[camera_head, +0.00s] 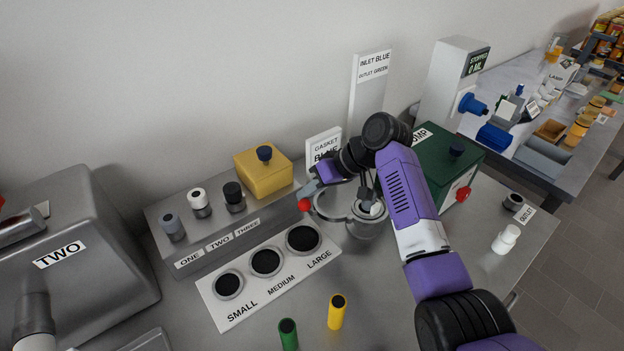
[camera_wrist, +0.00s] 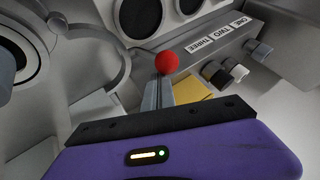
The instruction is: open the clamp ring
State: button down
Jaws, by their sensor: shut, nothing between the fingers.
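The clamp ring (camera_head: 317,206) is a thin curved metal band in the middle of the bench. Its arc stands out to the left of a round metal vessel (camera_head: 366,224), with a gap between them. In the wrist view the band (camera_wrist: 128,55) curves at the upper left. A red ball knob (camera_head: 304,205) lies by the band's left side; it also shows in the wrist view (camera_wrist: 167,62). My gripper (camera_head: 309,189) is shut and empty, its fingertips right at the red knob. My wrist and arm hide part of the vessel's far side.
A panel (camera_head: 268,272) with three black round ports lies front left. A block with several knobs and a yellow box (camera_head: 262,175) stand behind it. A green box (camera_head: 446,160) is to the right. Green (camera_head: 288,334) and yellow (camera_head: 337,312) cylinders stand in front.

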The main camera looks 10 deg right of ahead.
jog(key=shift+s+a+n+g, duration=0.2)
jog(key=shift+s+n, duration=0.15)
jog(key=shift+s, duration=0.1)
jog(key=shift+s+a+n+g, duration=0.2)
jog(key=shift+s+n, duration=0.15)
jog(key=shift+s, duration=0.1)
